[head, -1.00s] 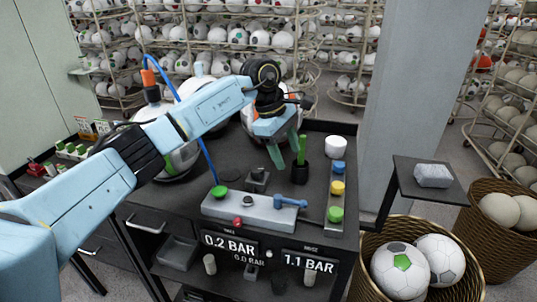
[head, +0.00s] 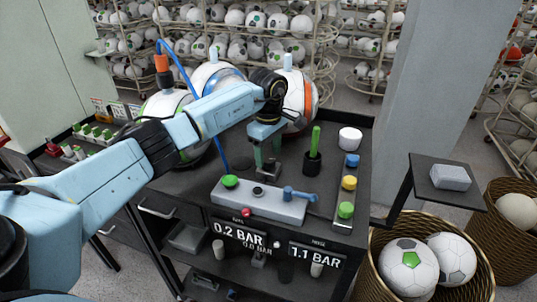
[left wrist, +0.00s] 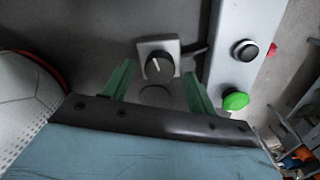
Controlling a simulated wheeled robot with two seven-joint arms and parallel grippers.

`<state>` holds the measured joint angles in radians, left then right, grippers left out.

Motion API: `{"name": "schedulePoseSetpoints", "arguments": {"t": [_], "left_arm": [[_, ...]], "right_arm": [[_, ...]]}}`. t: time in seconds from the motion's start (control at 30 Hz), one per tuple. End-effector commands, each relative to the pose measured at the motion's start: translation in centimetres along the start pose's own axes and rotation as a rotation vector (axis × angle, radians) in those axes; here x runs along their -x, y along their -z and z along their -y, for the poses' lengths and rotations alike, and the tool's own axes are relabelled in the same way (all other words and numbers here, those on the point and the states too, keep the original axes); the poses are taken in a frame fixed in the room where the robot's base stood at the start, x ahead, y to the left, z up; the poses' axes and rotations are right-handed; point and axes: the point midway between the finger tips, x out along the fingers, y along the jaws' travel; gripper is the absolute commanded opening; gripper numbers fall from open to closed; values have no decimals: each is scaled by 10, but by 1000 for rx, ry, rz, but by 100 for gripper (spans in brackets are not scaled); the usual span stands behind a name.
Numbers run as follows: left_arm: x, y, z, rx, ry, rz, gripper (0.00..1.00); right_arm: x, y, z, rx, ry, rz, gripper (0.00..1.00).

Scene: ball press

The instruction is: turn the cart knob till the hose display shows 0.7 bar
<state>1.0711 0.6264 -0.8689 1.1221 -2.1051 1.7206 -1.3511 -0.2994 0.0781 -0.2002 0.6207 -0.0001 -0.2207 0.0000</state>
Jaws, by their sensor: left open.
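The cart knob (left wrist: 160,67) is black and round with a white pointer line, on a grey square block. In the head view its block (head: 268,170) sits on the cart top (head: 215,182), behind the grey control bar. My left gripper (head: 268,152) is open and empty above the knob. In the left wrist view its green fingers stand on either side of the knob, apart from it. One cart display (head: 240,234) reads 0.2 BAR with a dimmer 0.0 BAR below, and another display (head: 313,257) reads 1.1 BAR. My right gripper is out of view.
The control bar (head: 260,205) carries a green button (head: 230,181), a red button and a blue lever (head: 298,194). A black cup (head: 312,163) with a green stick stands right of my gripper. Balls stand behind and left. Yellow, blue and green pieces line the right edge.

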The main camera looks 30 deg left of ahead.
Motion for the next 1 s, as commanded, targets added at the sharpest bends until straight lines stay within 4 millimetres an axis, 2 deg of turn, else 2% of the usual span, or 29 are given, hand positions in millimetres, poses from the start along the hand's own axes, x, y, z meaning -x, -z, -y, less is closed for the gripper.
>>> {"name": "schedulePoseSetpoints", "arguments": {"t": [0.17, 0.47, 0.8, 1.0], "left_arm": [[-13, -1, 0, 0, 0, 2, 57], [-15, 0, 0, 0, 0, 1, 57], [-15, 0, 0, 0, 0, 1, 13], [-15, 0, 0, 11, 0, 1, 13]], "right_arm": [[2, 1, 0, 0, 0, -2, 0], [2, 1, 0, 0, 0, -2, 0], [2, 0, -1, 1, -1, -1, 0], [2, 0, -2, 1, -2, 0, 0]]}}
